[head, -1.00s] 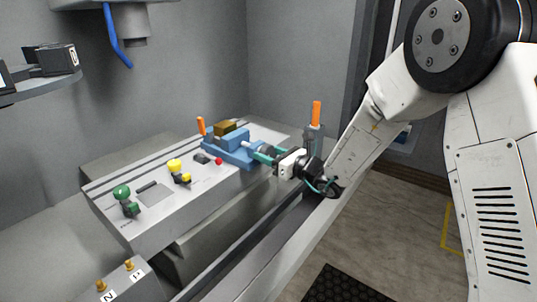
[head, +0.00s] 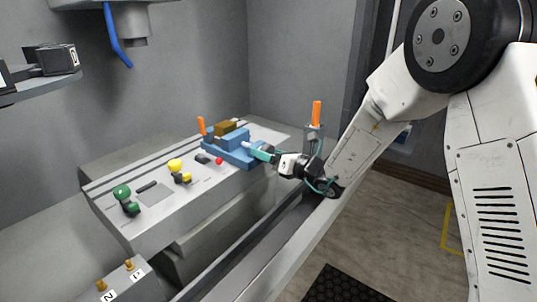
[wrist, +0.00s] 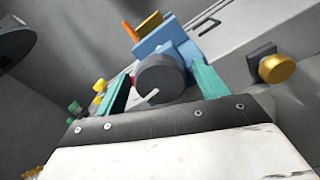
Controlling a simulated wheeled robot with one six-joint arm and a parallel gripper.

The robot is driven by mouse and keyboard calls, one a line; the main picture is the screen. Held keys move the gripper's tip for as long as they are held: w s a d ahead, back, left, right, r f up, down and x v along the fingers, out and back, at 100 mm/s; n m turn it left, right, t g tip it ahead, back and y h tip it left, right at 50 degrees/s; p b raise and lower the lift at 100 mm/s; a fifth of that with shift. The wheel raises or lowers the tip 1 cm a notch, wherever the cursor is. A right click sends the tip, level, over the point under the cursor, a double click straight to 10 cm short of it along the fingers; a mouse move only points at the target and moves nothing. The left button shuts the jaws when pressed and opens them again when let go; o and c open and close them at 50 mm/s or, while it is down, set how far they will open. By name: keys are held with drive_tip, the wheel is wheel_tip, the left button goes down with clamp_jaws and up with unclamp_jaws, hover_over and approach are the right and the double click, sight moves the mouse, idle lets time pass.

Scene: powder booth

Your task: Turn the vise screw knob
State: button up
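The blue vise (head: 226,152) sits at the far end of the grey bench and clamps a brown block (head: 224,128). Its screw knob (wrist: 160,78) is a dark grey round end with a pale mark, facing my wrist camera. My gripper (head: 262,153) reaches in from the right, with teal fingers at the screw end of the vise. In the wrist view one finger is on each side of the knob, with narrow gaps showing, so my gripper looks open around it. In the head view the fingers hide the knob.
A green-knobbed lever (head: 122,194), a yellow-knobbed part (head: 176,167) and a red button (head: 219,161) are on the bench left of the vise. A gold knob (wrist: 277,68) is right of the fingers.

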drive_tip(key=v, duration=0.7)
drive_tip(key=shift+s+d, duration=0.25)
drive_tip(key=shift+d, duration=0.1)
